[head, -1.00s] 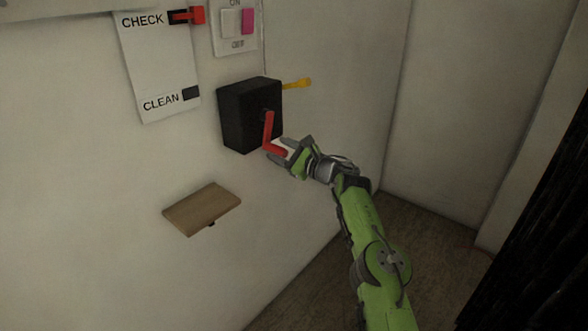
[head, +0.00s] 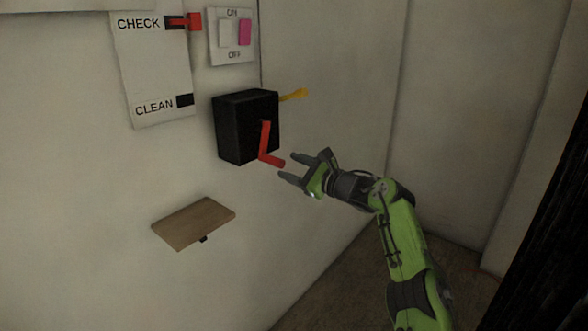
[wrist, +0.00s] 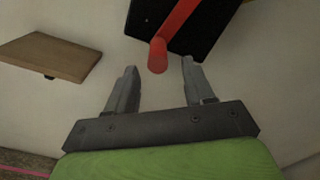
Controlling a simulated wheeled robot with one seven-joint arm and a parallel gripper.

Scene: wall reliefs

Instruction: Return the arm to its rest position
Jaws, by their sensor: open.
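My gripper (head: 287,167) is at the end of my green arm, to the right of the black box (head: 238,130) on the wall. A red crank handle (head: 265,142) sticks out of the box's front and bends toward my gripper. The gripper is open and empty. In the wrist view the two fingers (wrist: 157,85) are spread, with the red handle's round end (wrist: 158,58) just beyond and between the tips, apart from them. The black box (wrist: 205,25) shows behind it.
A wooden shelf (head: 193,222) juts from the wall at lower left. A CHECK/CLEAN panel (head: 152,70) with a red slider (head: 193,21) and an ON/OFF switch plate (head: 235,53) are above. A yellow lever (head: 293,95) sticks out behind the box. Free room lies right of the box.

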